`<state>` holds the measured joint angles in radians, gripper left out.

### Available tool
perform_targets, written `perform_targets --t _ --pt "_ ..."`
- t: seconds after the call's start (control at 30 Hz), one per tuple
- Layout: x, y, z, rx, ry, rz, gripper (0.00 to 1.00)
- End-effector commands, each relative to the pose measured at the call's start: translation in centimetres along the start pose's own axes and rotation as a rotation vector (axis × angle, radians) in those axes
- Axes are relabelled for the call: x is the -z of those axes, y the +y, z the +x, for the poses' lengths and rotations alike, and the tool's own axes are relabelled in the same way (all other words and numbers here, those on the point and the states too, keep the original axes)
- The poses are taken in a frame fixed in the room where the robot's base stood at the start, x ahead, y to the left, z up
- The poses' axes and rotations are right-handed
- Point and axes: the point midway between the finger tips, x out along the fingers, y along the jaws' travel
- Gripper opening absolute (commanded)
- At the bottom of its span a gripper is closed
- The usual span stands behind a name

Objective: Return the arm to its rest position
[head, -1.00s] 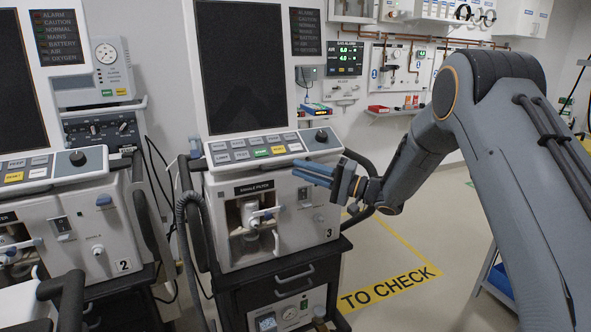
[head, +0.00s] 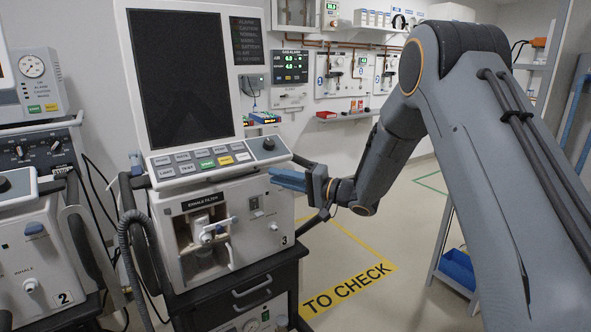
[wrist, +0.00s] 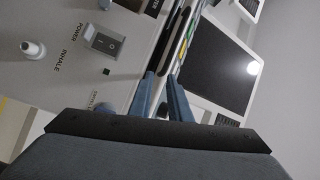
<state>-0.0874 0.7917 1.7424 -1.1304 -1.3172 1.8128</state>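My arm (head: 385,150) reaches from the right side of the head view toward ventilator 3, bent at a high elbow. My gripper (head: 288,179) has blue fingers pointing left, at the right front of ventilator 3 (head: 262,238), below its control knob. In the wrist view, the two fingers of my gripper (wrist: 161,98) stand a little apart with nothing visible held between them. A power switch (wrist: 106,41) and a white port are on the panel left of the fingers. The head view does not show whether the fingers touch the ventilator.
Ventilator 2 (head: 35,262) stands at the left, with hoses between the two machines. Yellow floor marking reading "TO CHECK" (head: 348,288) lies on open floor. A shelf cart with a blue bin (head: 458,266) is partly behind my arm. Wall gas panels are at the back.

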Motion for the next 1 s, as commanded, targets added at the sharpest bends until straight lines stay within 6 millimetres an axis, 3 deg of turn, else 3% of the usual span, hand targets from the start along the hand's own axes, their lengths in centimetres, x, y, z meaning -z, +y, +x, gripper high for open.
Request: perform_targets --t 0.1,0.2,0.33,0.43,0.57,0.7,0.83,1.0 --pt "3.5 0.4 -2.9 -0.216 0.171 -0.166 0.17" --pt "5.3 1.5 -6.8 -0.433 0.27 -0.277 0.17" --pt "5.5 2.9 -13.5 -0.736 0.318 -0.372 0.17" --pt "3.7 3.8 -19.2 -0.967 0.289 -0.402 0.17" --pt "-1.1 4.2 -26.8 -1.23 0.169 -0.385 0.17" --pt "-8.2 3.6 -33.4 -1.42 -0.028 -0.314 0.17" --pt "-15.4 2.2 -37.8 -1.506 -0.234 -0.226 0.17" --pt "-22.8 0.1 -41.0 -1.517 -0.448 -0.129 0.17"
